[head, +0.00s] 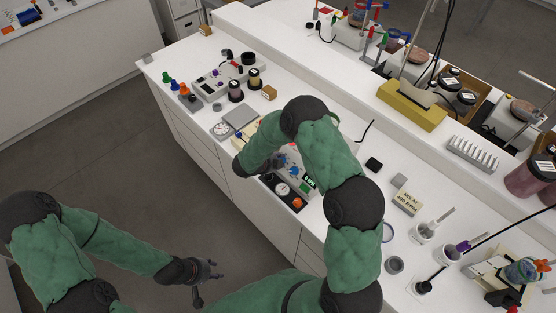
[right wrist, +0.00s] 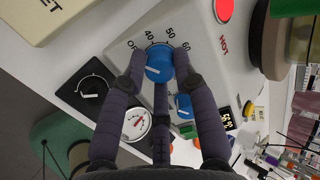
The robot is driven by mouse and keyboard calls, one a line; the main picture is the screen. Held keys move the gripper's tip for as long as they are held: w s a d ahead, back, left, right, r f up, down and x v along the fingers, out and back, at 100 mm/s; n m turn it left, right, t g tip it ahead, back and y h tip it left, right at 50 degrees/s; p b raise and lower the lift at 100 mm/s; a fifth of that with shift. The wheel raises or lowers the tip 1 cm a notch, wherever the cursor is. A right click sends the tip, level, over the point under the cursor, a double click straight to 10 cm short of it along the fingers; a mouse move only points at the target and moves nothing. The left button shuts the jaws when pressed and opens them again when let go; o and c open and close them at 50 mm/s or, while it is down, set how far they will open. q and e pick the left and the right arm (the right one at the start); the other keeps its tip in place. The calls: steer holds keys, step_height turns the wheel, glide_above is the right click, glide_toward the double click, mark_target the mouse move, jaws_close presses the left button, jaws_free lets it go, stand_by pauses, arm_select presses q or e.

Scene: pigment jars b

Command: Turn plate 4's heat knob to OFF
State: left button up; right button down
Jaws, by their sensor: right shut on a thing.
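In the right wrist view, my right gripper (right wrist: 159,66) is shut on a blue knob (right wrist: 158,72) on a light grey panel. Its fingers sit on the left and right of the knob, with a third finger below. The knob's white pointer line faces left. Marks 40, 50 and 60 show above it, with a partly hidden "O" mark at the left. No plate number is legible. In the head view, my forearm hides most of this gripper; blue knobs (head: 281,160) show beside it. My left gripper (head: 206,282) is open and empty, over the floor.
A lit display (right wrist: 229,119) is at the right. Jars (head: 236,92) stand further back on the bench.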

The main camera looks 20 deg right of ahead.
steer(key=shift+w+r, duration=0.15)
steer(key=c, duration=1)
jaws_free()
steer(key=shift+a, duration=0.1)
steer(key=v, duration=1.1)
steer(key=shift+s+a+r, duration=0.2)
steer(key=shift+s+r, duration=0.05)
steer(key=shift+r, duration=0.05)
